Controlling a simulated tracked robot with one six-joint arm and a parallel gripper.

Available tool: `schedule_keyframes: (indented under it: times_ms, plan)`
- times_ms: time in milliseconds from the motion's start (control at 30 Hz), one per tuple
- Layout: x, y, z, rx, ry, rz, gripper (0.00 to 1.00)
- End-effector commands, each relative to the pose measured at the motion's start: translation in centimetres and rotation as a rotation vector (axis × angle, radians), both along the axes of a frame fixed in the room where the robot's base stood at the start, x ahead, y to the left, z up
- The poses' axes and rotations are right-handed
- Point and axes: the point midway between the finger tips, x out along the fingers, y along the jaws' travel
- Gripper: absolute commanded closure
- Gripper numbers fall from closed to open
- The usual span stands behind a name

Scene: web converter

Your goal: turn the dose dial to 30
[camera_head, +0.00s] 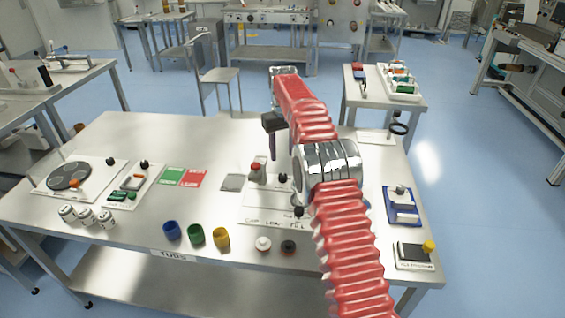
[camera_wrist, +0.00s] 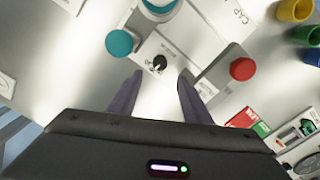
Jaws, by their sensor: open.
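A small black dial (camera_wrist: 159,63) stands on a white plate (camera_wrist: 142,72) in the wrist view; I take it to be the dose dial. Its scale and pointer setting are too small to read. My gripper (camera_wrist: 160,78) is open, its two dark fingers on either side of the view, with the dial showing in the gap just beyond the fingertips. I cannot tell how much height is left between them, and no contact shows. In the head view my gripper (camera_head: 273,155) hangs above the middle of the bench, partly beside my red-sleeved arm.
A red button (camera_wrist: 242,69) on a grey post stands right of the dial, and a teal cap (camera_wrist: 120,43) stands left of it. Blue (camera_head: 172,231), green (camera_head: 196,235) and yellow (camera_head: 221,237) tubs line the bench's front. Bare bench lies behind the red and green cards (camera_head: 183,177).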

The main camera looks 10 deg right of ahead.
Motion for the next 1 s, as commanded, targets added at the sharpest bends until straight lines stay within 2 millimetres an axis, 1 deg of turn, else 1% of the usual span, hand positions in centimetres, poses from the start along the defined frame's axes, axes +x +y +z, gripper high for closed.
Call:
schedule_keyframes:
  times_ms: [33, 233, 400, 767, 867, 1000]
  plan:
    - [0.0, 0.0, 0.9, -0.001, -0.002, 0.0, 0.56]
    - [0.0, 0.0, 2.9, 0.0, 0.0, 0.0, 0.56]
    - [0.0, 0.0, 3.5, 0.0, 0.002, 0.0, 0.56]
    - [-0.1, 0.0, 3.7, 0.0, 0.0, -0.001, 0.56]
    - [-0.3, 0.0, 4.4, 0.001, -0.007, -0.003, 0.56]
    - [-1.0, 0.0, 6.2, 0.0, -0.023, -0.01, 0.56]
